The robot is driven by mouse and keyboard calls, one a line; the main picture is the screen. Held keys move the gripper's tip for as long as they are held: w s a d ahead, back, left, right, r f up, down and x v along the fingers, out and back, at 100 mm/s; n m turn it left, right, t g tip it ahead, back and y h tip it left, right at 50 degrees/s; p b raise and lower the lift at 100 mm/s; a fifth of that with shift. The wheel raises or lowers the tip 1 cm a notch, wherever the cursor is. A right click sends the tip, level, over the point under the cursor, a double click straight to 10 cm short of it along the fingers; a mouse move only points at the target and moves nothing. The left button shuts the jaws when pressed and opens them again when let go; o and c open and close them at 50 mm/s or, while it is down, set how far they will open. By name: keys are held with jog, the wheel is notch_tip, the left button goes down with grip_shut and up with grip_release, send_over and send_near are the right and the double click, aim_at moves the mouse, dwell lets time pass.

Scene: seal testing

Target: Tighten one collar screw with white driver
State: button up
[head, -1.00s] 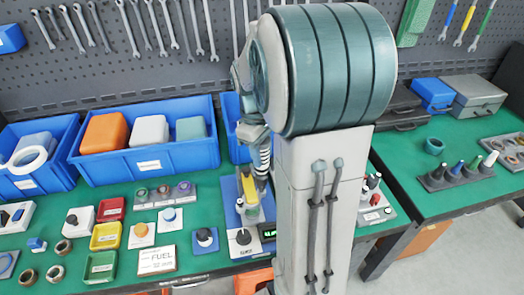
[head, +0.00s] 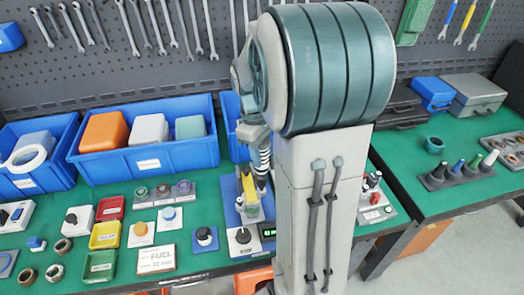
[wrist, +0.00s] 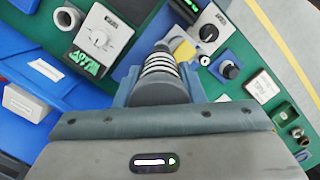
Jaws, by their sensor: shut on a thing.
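My gripper (wrist: 160,88) is shut on the driver (wrist: 159,68), a rounded handle with white and dark rings. In the wrist view the driver points away from me towards a small yellow and grey fixture (wrist: 182,46). In the head view the ringed handle (head: 263,158) shows beside my arm, above the yellow part of the fixture (head: 249,186) on its blue base. The driver's tip, the collar and its screws cannot be made out, so I cannot tell whether the tip touches a screw.
A white box with a dial (wrist: 103,35) and a green display (wrist: 88,62) are close to the fixture. A blue bin (head: 148,158) with several boxes stands to the left. Small trays, knob blocks and a FUEL sign (head: 156,258) occupy the green bench's front left.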

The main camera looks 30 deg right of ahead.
jog(key=shift+f+b, duration=0.6)
jog(key=shift+f, duration=0.75)
dwell(3.7)
